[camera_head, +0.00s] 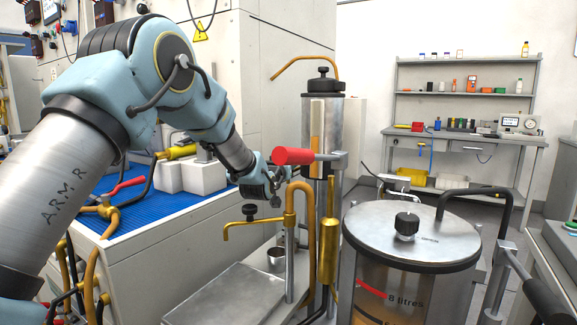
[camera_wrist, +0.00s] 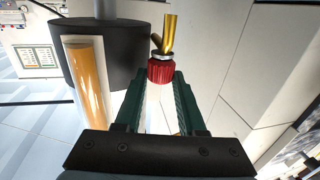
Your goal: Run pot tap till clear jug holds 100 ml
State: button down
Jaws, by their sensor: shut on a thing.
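My gripper (camera_head: 279,184) is in the middle of the head view, beside the tall steel pot (camera_head: 339,150) with its amber sight tube (camera_head: 317,125). In the wrist view my gripper (camera_wrist: 160,76) has its green fingers on either side of a ribbed red knob (camera_wrist: 160,71) on a brass fitting (camera_wrist: 169,35), shut on it. The pot's dark band and amber tube (camera_wrist: 86,80) show to its left. I cannot clearly make out a clear jug; a small grey cup (camera_head: 277,254) stands below the gripper.
A brass tap with a black knob (camera_head: 249,211) and a red-handled lever (camera_head: 294,156) are close to my gripper. A lidded 8-litre vessel (camera_head: 371,221) stands front right. A blue mat (camera_head: 121,203) covers the left bench. Shelves (camera_head: 462,92) stand behind.

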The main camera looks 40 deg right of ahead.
jog(key=c, duration=0.5)
grip_release()
jog(key=shift+r+g+p, duration=0.15)
jog(key=shift+g+p, duration=0.15)
jog(key=shift+p, duration=0.2)
